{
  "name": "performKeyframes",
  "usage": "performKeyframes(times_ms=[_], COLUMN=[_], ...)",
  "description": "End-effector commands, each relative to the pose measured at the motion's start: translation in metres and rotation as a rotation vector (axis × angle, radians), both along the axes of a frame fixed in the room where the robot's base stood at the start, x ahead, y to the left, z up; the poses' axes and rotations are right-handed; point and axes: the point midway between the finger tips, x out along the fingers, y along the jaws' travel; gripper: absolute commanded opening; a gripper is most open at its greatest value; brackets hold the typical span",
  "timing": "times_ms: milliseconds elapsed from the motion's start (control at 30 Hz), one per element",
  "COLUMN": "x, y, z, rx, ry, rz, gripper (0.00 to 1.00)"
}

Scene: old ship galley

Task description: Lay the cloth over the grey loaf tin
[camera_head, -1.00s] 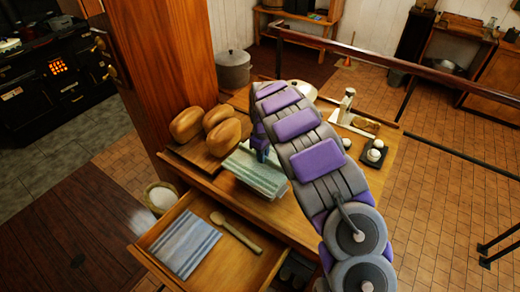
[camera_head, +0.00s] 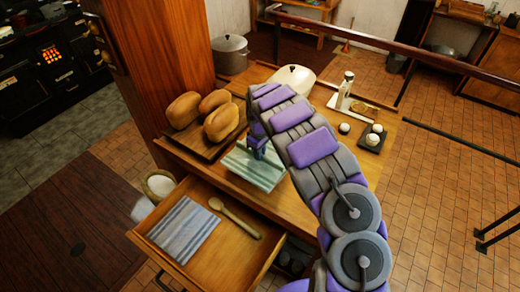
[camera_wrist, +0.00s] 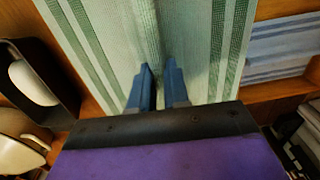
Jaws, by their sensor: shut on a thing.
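A pale cloth with green stripes (camera_head: 247,172) is at the table's front, beside the bread board; it fills much of the wrist view (camera_wrist: 112,40). My gripper (camera_head: 258,152) is shut on the cloth; its blue fingers (camera_wrist: 158,72) pinch a fold near the middle. Whether the cloth touches the table all over, I cannot tell. A dark grey loaf tin (camera_wrist: 62,78) with a pale oval lump inside shows left of the cloth in the wrist view, apart from my fingers. My arm seems to hide this tin in the head view.
An open drawer (camera_head: 228,262) below the table front holds a blue-striped cloth (camera_head: 184,230) and a wooden spoon (camera_head: 234,218). Several loaves (camera_head: 222,122) sit on a board at left.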

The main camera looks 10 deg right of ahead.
Motion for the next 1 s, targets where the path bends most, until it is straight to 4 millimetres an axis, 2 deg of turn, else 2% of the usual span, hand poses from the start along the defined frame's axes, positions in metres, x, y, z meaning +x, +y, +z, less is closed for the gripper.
performKeyframes(times_ms=[1000], x=[-0.0013], y=[-0.0043], z=[0.0006], rx=[-0.001], ry=[0.001], rz=[0.000], gripper=[0.00])
